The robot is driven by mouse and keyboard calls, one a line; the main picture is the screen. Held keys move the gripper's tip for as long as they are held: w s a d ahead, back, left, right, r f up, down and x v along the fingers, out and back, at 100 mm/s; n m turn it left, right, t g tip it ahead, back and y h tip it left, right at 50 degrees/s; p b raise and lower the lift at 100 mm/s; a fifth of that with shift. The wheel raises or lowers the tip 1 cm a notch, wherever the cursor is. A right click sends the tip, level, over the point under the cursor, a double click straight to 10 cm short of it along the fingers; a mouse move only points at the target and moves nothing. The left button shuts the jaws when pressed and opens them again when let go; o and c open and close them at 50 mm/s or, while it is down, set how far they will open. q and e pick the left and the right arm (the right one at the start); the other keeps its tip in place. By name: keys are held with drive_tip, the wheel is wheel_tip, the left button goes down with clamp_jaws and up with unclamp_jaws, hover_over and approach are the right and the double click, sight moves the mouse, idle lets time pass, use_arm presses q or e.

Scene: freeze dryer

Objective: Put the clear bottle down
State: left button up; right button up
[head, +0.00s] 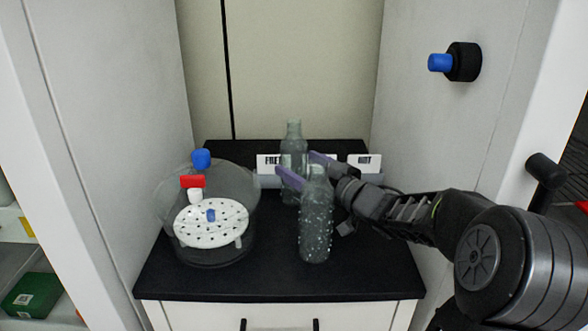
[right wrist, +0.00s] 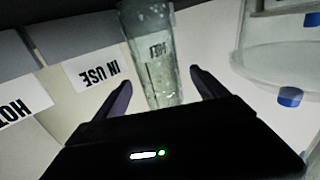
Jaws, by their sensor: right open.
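A clear bottle (head: 293,140) is upright at the back of the black top, in front of the label cards. Its lower part is partly hidden, so I cannot tell whether its base touches the surface. My right gripper (head: 297,163) is open, with its purple fingers on either side of this bottle. In the right wrist view a see-through bottle (right wrist: 156,62) shows between the parted fingers (right wrist: 160,78), with gaps visible. A second bottle (head: 316,228), speckled with drops, stands upright nearer the front and overlaps the gripper in the picture. My left gripper is not in view.
A round clear chamber (head: 165,215) with a white perforated plate (head: 200,237) stands on the left of the black top (head: 375,270). Cards, including one reading HOT (head: 363,162), line the back. Walls close both sides; a blue-tipped knob (head: 440,62) juts from the right one.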

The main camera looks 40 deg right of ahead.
drive_tip(key=w, duration=0.5)
drive_tip(key=shift+w+a+b, duration=0.2)
drive_tip(key=shift+w+b, duration=0.05)
drive_tip(key=shift+b, duration=0.05)
clamp_jaws()
wheel_tip(320, 180, up, 10)
drive_tip(key=p, duration=0.4)
idle(1.0)
idle(0.4)
